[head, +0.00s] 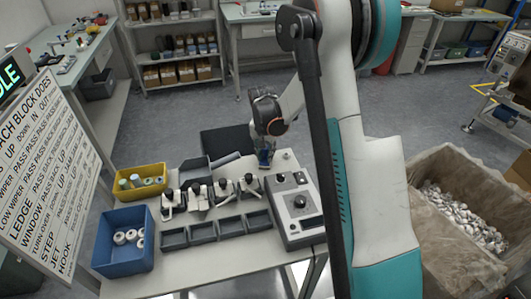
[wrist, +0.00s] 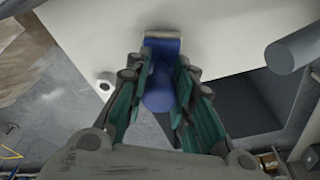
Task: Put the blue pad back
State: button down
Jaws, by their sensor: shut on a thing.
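In the wrist view my gripper (wrist: 163,68) is shut on the blue pad (wrist: 158,92), which sits between the two green-lined fingers. The pad has a rounded blue body and a wider far end with a pale grey strip. In the head view my gripper (head: 265,150) is at the back right part of the table, and a bit of the blue pad (head: 264,159) shows below it. The pad's far end lies over the pale table top (wrist: 225,35); I cannot tell whether it touches it.
A grey cylinder (wrist: 293,48) is at the right. In the head view a control box (head: 296,208), several clamp fixtures (head: 198,194), a yellow bin (head: 142,182) and a blue bin (head: 124,240) occupy the table.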

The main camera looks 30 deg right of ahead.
aim_at(264, 161)
jog(key=c, duration=1.4)
grip_release()
jog(key=shift+f, duration=0.1)
jog(key=shift+o, duration=0.2)
notch_tip(264, 161, up, 13)
jog(key=s+a+p, duration=0.1)
jog(key=p, duration=0.3)
jog(key=s+a+r+n+t, duration=0.35)
jog(key=s+a+r, duration=0.35)
jog(key=s+r, duration=0.5)
jog(key=s+a+r+n+t, duration=0.1)
jog(key=s+a+n, duration=0.1)
jog(key=s, duration=0.5)
jog(key=s+a+n+t+y, duration=0.1)
jog(key=s+a+n, duration=0.2)
jog(key=s, duration=0.5)
jog(key=shift+r+t, duration=0.35)
